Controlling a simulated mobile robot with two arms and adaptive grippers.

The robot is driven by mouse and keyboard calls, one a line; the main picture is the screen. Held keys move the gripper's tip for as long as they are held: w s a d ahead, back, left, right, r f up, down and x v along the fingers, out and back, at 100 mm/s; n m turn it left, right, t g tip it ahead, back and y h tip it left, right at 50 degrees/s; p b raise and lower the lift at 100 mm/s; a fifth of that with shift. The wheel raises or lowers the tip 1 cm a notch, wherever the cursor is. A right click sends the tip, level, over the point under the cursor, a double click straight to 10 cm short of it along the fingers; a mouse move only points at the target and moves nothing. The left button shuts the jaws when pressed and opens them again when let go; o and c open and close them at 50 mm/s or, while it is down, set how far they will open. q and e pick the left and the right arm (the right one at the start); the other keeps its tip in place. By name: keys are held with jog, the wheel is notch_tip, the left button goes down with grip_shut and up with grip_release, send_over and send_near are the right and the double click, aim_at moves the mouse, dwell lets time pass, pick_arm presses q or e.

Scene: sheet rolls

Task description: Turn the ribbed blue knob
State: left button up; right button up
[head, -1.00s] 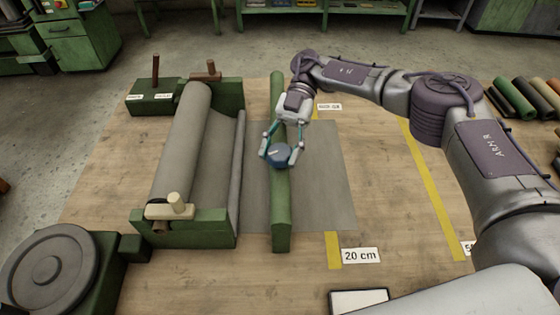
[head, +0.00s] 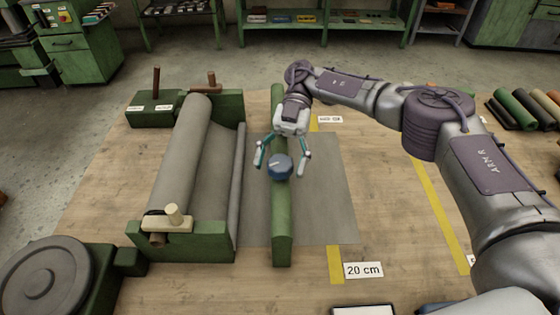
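The ribbed blue knob (head: 280,166) sits on top of the long green bar (head: 281,222), with a pale pointer line on its face. The bar lies across a grey sheet (head: 325,200) pulled from the roll. My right gripper (head: 281,170) is open, with one finger on the left of the knob and the other on the right. Gaps show between both fingers and the knob, so it is not gripped. My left gripper is not in view.
A grey sheet roll (head: 180,155) rests in a green holder (head: 190,245) on the left. A yellow strip with a 20 cm label (head: 363,270) lies to the right. Rolls (head: 515,115) lie at the far right. Bare wooden table (head: 400,220) shows between the yellow strips.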

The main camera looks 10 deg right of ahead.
aim_at(280, 162)
notch_tip(280, 162, up, 10)
jog(key=shift+r, duration=0.1)
dwell(0.5)
